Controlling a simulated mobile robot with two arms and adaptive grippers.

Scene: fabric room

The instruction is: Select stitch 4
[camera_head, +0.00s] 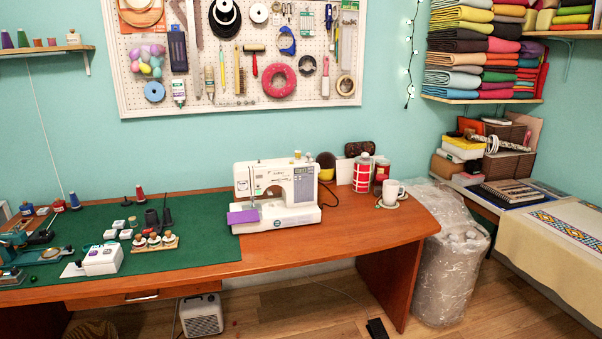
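The stitch labels and numbers are too small to read. A purple piece of cloth (242,216) lies at the machine's left end, by the needle area. Neither of my grippers shows in the head view.
A green mat (190,230) covers the desk's left part, with spools, small white boxes (101,259) and tools on it. A white mug (391,192) and a red-and-white container (362,174) stand right of the machine. The desk's right front is clear. A plastic-wrapped roll (447,260) stands beside the desk.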

